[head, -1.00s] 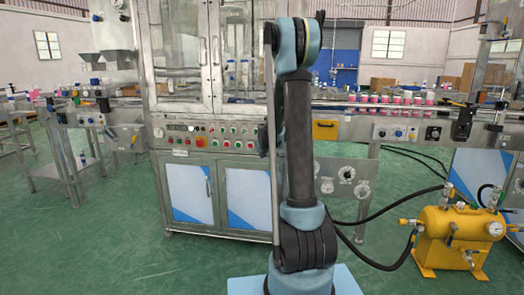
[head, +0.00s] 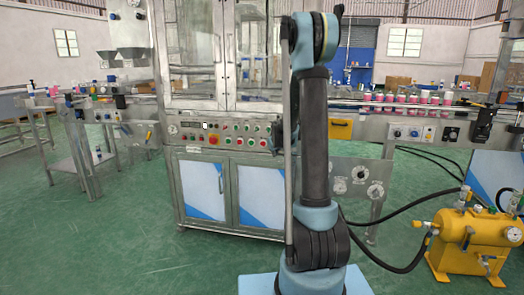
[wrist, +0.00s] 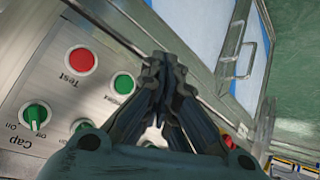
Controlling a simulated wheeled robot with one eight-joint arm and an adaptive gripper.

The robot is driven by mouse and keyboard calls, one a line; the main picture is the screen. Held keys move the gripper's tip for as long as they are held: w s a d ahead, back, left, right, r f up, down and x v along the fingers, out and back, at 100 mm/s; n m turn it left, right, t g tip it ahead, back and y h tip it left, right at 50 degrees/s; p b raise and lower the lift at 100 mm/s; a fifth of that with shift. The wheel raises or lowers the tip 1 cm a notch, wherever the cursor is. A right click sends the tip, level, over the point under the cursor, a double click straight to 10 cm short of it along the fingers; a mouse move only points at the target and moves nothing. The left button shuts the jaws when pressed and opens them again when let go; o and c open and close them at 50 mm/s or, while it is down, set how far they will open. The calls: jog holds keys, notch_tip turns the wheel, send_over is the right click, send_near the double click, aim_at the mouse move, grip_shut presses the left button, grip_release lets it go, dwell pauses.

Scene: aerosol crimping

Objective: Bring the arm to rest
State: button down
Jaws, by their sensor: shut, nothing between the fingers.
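My gripper (wrist: 163,72) is shut and empty in the wrist view, its dark fingers meeting at the tips. The fingers are in front of the machine's metal control panel (wrist: 62,92), and I cannot tell the exact gap between them. In the head view my blue and black arm (head: 315,140) stands upright, folded over at the top. The gripper itself is mostly hidden behind the arm there.
The crimping machine's panel (head: 182,141) carries several buttons, with a red Test button (wrist: 81,61) and a green knob (wrist: 36,115) near the gripper. A yellow tank (head: 468,243) with black hoses stands right. Green floor (head: 120,245) is clear at left.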

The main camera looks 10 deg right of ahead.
jog(key=s+r+m+g, duration=0.1)
jog(key=s+r+g, duration=0.15)
jog(key=s, duration=1.15)
jog(key=s+r+m+g, duration=0.1)
jog(key=s+r, duration=0.2)
jog(key=s, duration=1.1)
jog(key=s+f+g, duration=0.2)
jog(key=s+f, duration=0.2)
jog(key=s, duration=0.9)
jog(key=s+f+m+g, duration=0.1)
jog(key=s+f, duration=0.3)
jog(key=s, duration=0.8)
jog(key=shift+s+a+m+g, duration=0.15)
jog(key=shift+s+m+g, duration=0.15)
jog(key=shift+s+g, duration=0.05)
jog(key=shift+w+f, duration=0.15)
jog(key=shift+w, duration=0.3)
jog(key=shift+w, duration=0.1)
